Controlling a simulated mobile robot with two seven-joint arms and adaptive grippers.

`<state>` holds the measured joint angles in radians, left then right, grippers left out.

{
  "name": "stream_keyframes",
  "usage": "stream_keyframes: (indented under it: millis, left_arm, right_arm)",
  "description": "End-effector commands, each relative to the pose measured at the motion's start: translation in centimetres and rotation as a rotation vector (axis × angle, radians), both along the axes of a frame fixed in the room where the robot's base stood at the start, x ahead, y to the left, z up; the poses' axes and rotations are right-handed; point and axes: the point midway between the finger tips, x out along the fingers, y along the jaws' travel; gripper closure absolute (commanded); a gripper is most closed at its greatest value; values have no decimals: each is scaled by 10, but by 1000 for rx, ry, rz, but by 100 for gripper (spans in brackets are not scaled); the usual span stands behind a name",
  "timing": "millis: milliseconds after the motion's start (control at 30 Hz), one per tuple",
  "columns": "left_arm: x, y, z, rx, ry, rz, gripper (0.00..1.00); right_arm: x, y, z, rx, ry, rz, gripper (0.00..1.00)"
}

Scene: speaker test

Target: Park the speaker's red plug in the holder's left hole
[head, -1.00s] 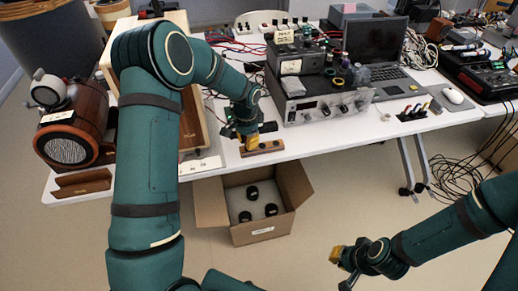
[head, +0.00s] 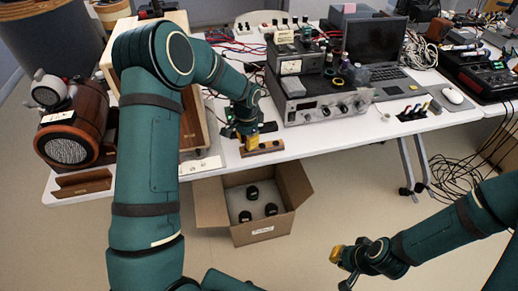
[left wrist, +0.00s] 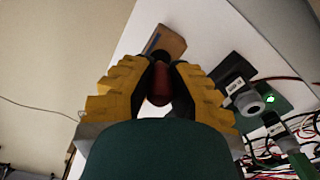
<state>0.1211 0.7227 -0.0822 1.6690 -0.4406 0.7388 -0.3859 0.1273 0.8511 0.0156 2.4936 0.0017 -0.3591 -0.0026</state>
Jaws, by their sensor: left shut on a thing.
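The wooden holder (head: 266,148) lies near the table's front edge in the head view. It also shows beyond the fingertips in the left wrist view (left wrist: 172,42), partly covered by them. My left gripper (head: 252,141) is over the holder's left part, yellow fingertips down. In the left wrist view my left gripper (left wrist: 160,80) is shut on the red plug (left wrist: 159,88), which sits between the dark finger pads. The plug's tip and the left hole are hidden, so I cannot tell whether the plug is in it. My right gripper (head: 338,256) hangs over the floor, its opening unclear.
A grey metal instrument (head: 325,105) stands right of the holder. A wooden speaker box (head: 192,110) stands left, partly behind my left arm. An open cardboard box (head: 262,234) with black-topped things is on the floor below. Cables lie behind on the table.

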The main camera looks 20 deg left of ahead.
Motion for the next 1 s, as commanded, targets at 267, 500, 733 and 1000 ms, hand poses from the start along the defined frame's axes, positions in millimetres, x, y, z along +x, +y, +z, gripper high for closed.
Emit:
stream_keyframes:
  millis: [267, 500, 733, 1000]
  left_arm:
    - [0, 0, -4, 0, 0, 0, 100]
    - [0, 0, -7, 0, 0, 1, 100]
    - [0, 0, -11, 0, 0, 1, 100]
    - [0, 0, -16, 0, 1, 1, 100]
  right_arm:
    - [0, 0, 0, 0, 0, 0, 100]
    - [0, 0, -1, 0, 0, 0, 100]
    - [0, 0, -1, 0, 0, 0, 100]
    - [0, 0, -1, 0, 0, 0, 100]
